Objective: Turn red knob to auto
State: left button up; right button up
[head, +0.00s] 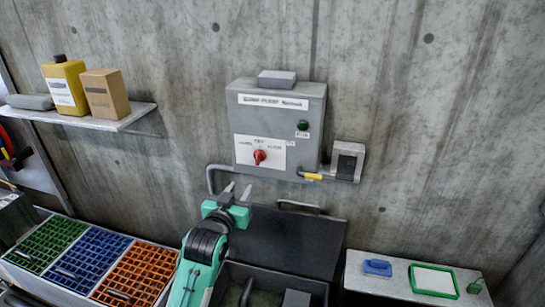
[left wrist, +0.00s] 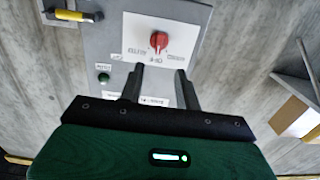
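The red knob (head: 260,157) sits on a white label plate (head: 247,148) on the front of the grey control box (head: 309,118). The plate has small labels left, above and right of the knob, too small to read surely. The knob seems to stand about upright, towards the upper label. In the left wrist view, turned upside down, the red knob (left wrist: 159,41) shows beyond the fingertips. My left gripper (head: 238,190) is open and empty, below and a little left of the knob, apart from it. It also shows in the left wrist view (left wrist: 158,82). My right gripper is out of view.
A green button (head: 303,125) is on the box. A yellow-gripped lever (head: 312,176) is at its lower right. A shelf (head: 130,117) with a bottle and carton is left. Coloured crates (head: 90,255) and a side table (head: 385,285) flank the compactor.

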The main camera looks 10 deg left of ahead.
pick_arm(q)
notch_tip(320, 180, up, 2)
jog(key=p, duration=0.5)
send_near(257, 154)
jog(key=w, duration=0.7)
jog(key=shift+w+f, duration=0.15)
jog(key=shift+w, duration=0.55)
jog(key=shift+c, duration=0.4)
jog(key=shift+f, duration=0.1)
grip_shut()
